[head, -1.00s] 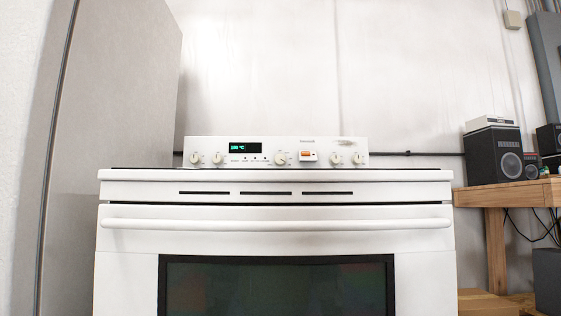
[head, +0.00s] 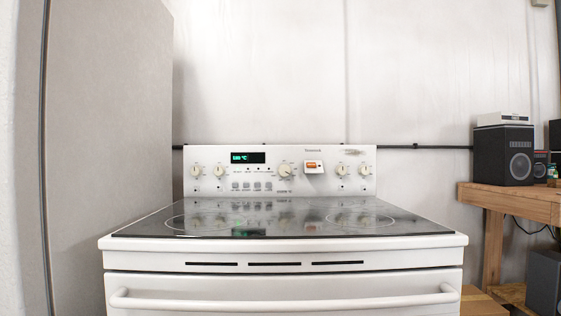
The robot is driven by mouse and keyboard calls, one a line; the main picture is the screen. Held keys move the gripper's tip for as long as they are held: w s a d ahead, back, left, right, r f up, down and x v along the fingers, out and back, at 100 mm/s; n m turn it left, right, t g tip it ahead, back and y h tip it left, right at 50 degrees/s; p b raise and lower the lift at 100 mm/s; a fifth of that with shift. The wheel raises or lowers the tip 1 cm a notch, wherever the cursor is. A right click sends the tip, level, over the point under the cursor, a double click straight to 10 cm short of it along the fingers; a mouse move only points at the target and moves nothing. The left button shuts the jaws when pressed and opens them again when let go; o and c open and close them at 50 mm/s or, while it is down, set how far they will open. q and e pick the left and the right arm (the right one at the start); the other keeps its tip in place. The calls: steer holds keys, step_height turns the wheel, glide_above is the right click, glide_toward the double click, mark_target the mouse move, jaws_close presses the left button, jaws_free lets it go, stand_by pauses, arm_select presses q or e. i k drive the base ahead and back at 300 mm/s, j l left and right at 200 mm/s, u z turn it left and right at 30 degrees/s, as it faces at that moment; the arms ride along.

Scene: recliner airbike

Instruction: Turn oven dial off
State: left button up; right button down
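A white oven (head: 285,255) stands straight ahead in the head view, with a black glass cooktop (head: 300,222) on top. Its upright back panel (head: 330,185) carries round dials. Two dials (head: 207,171) sit at the left and two (head: 352,170) at the right. A larger oven dial (head: 285,171) sits near the middle, beside a lit orange switch (head: 313,166). A green lit display (head: 248,157) is left of the middle. The exact angle of each dial is too small to tell. Neither of my grippers shows.
A tall grey cabinet (head: 110,150) stands close at the left of the oven. A wooden table (head: 510,200) with a black speaker (head: 503,155) stands at the right. The oven's front handle (head: 285,300) sticks out toward me. The cooktop is bare.

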mark_target(283, 170)
steer(key=i+j+z, duration=0.5)
steer(key=j+z, duration=0.3)
